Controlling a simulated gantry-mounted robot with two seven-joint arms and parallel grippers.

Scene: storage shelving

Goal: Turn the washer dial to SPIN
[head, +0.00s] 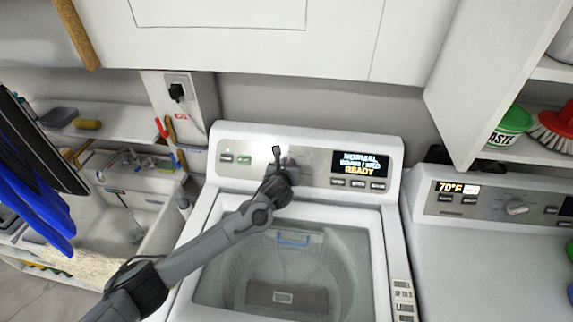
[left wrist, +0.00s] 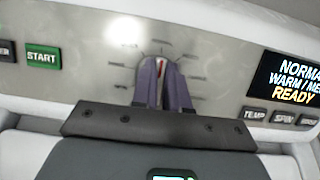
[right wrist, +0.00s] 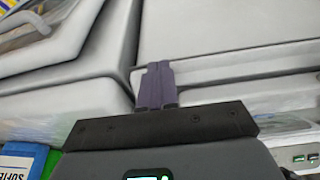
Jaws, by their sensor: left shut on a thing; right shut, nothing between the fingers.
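The washer (head: 230,195) has a silver control panel (head: 235,145) along its back, which also shows in the left wrist view (left wrist: 85,60). The dial (left wrist: 161,67) is mid-panel with tick marks around it, mostly hidden by my fingers; a red mark shows between them. My left gripper (head: 283,168) reaches over the washer and is shut on the dial; its purple fingers (left wrist: 161,80) stand on either side of it. The display (head: 360,163) reads NORMAL and READY, with a blurred WARM line between. My right gripper (right wrist: 158,68) shows only in its own wrist view, shut and empty.
A green START button (left wrist: 43,57) is left of the dial. TEMP and SPIN buttons (left wrist: 284,117) lie under the display. A second machine (head: 500,250) stands at the right, below a shelf with a green tub (head: 511,128). A sink (head: 130,215) is at the left.

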